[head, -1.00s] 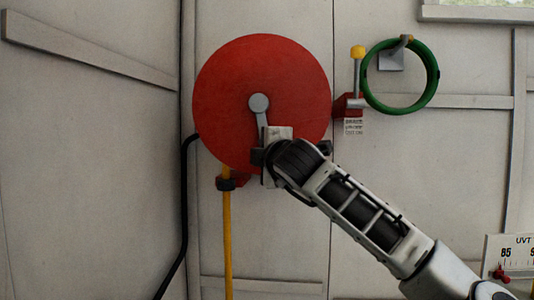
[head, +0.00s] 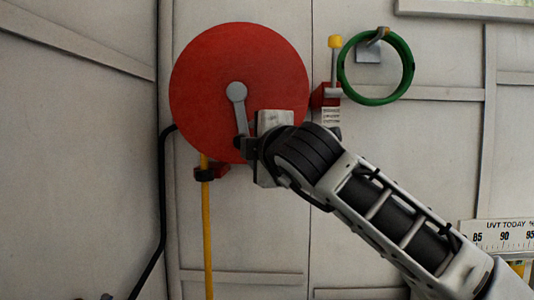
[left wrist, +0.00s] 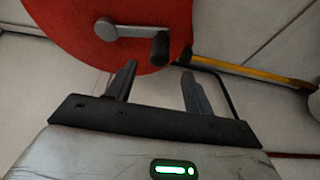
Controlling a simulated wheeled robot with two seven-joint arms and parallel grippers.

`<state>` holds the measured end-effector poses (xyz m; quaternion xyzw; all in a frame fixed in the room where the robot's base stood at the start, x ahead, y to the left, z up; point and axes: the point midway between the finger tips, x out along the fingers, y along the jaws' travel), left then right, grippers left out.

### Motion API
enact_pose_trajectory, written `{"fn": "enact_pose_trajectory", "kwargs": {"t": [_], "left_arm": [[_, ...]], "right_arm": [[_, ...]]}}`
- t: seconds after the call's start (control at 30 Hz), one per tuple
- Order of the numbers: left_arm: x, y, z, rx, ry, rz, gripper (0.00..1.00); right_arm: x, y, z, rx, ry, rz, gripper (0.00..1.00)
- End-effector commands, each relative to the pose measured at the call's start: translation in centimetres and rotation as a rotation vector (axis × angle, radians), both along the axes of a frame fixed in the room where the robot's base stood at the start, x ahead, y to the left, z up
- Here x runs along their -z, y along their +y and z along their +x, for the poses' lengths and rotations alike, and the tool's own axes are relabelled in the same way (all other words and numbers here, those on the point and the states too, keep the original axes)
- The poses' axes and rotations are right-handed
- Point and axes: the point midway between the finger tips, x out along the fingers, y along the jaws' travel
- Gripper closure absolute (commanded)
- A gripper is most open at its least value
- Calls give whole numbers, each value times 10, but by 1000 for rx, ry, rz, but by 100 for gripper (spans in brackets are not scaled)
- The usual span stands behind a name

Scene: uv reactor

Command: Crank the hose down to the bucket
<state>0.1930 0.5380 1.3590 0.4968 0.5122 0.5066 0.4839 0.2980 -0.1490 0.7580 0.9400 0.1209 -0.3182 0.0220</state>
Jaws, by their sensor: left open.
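The red hose reel (head: 205,75) is on the wall, with a grey crank arm (head: 240,110) pointing down. The crank's dark handle (left wrist: 160,48) sticks out in the left wrist view. My left gripper (head: 247,149) is by the crank's lower end; its arm enters from the lower right. In the left wrist view its fingers (left wrist: 158,70) are apart, with the handle just beyond the tips, roughly in line with the gap. The yellow hose (head: 207,235) hangs straight down from the reel and leaves the bottom of the view. No bucket is recognisable. My right gripper is not in view.
A red bracket (head: 325,96) with a yellow-topped lever (head: 335,60) is right of the reel. A green ring (head: 408,70) hangs on a wall hook. A black pipe (head: 163,210) runs down at left. A UVT gauge board (head: 505,236) is at lower right.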

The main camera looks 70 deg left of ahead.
Motion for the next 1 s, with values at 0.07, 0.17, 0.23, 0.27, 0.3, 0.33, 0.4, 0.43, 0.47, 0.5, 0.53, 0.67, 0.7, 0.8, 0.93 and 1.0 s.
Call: {"fn": "enact_pose_trajectory", "kwargs": {"t": [0.07, 0.17, 0.23, 0.27, 0.3, 0.33, 0.4, 0.43, 0.47, 0.5, 0.53, 0.67, 0.7, 0.8, 0.93, 1.0], "left_arm": [[2, -19, 2, 6, 0, 2, 48], [2, -37, 2, 4, 0, 1, 48], [1, -47, 2, 1, 3, 2, 48], [1, -50, 2, 2, 2, 2, 48], [1, -54, 2, 1, 3, 1, 48], [1, -56, 2, 0, 3, 1, 48], [1, -60, 2, -1, 1, 1, 48], [1, -61, 2, -2, 0, 0, 48], [1, -61, 2, -2, 0, 0, 48], [1, -62, 2, -2, 0, 0, 48], [1, -62, 1, -3, 0, 0, 48], [1, -62, 2, -2, 0, 0, 48], [1, -62, 2, -2, 0, 0, 48], [2, -60, 1, 0, -28, 1, 48], [10, -48, -6, 34, -272, 16, 48], [13, -38, -12, 82, -505, 36, 48]], "right_arm": [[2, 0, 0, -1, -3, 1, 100], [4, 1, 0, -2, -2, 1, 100], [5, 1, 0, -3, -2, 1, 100], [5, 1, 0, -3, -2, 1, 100], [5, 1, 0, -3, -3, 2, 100], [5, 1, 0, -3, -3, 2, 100], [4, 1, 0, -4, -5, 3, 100], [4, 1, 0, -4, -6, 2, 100], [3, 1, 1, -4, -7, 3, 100], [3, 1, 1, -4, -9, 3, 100], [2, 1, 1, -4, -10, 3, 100], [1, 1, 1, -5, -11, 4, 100], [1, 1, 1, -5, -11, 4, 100], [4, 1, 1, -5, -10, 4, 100], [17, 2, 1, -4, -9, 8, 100], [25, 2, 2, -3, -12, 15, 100]]}}
